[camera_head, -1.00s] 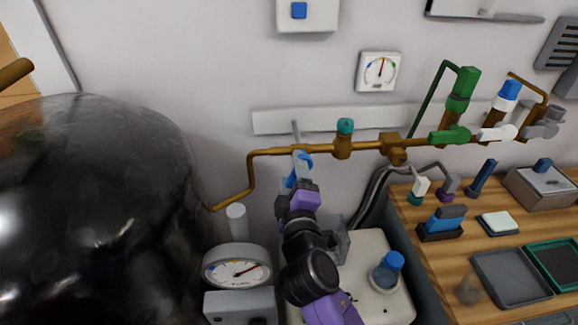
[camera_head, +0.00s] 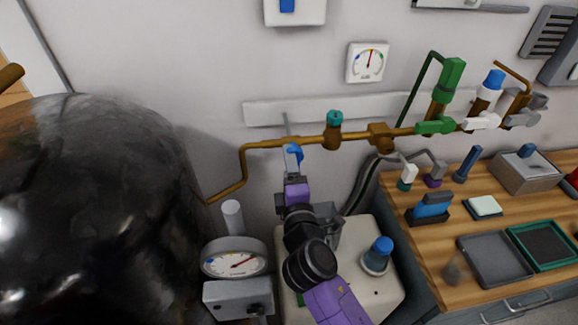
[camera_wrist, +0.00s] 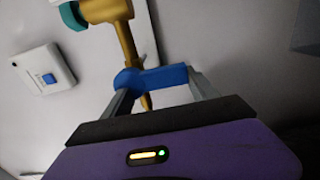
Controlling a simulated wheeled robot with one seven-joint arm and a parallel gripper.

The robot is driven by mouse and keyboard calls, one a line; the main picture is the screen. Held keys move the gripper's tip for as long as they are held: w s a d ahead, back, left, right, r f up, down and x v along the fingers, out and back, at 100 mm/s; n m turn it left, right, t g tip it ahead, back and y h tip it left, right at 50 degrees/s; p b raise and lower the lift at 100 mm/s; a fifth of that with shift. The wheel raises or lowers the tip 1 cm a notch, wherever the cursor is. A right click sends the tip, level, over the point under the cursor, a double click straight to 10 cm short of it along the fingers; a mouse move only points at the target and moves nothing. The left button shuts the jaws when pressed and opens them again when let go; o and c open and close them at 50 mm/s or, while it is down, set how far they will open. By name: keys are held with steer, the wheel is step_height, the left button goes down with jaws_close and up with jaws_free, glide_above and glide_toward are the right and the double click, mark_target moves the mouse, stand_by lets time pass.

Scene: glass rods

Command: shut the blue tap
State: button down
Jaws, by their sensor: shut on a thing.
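The blue tap (camera_head: 293,151) sits at the left part of the brass pipe (camera_head: 270,143), under a short grey stem. Its blue lever (camera_wrist: 165,77) runs sideways in the wrist view, with a rounded hub at the left end in front of a brass stem. My gripper (camera_head: 292,163) reaches up to it from below, shut on the blue tap. In the wrist view the grey fingers of my gripper (camera_wrist: 160,85) stand at either end of the lever. The exact contact and the valve body behind the lever are partly hidden.
A teal-capped fitting (camera_head: 334,118) stands on the pipe just right of the tap. A large dark tank (camera_head: 100,200) fills the left. A dial gauge (camera_head: 235,258) stands beside my arm. A wooden bench (camera_head: 450,230) with trays is at the right.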

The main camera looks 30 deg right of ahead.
steer(key=shift+c, duration=1.1)
jaws_free()
steer(key=shift+s, duration=0.1)
steer(key=b+v, duration=0.1)
steer(key=v, duration=0.6)
steer(key=shift+s+b, duration=0.25)
steer(key=shift+b, duration=0.15)
steer(key=shift+a, duration=0.1)
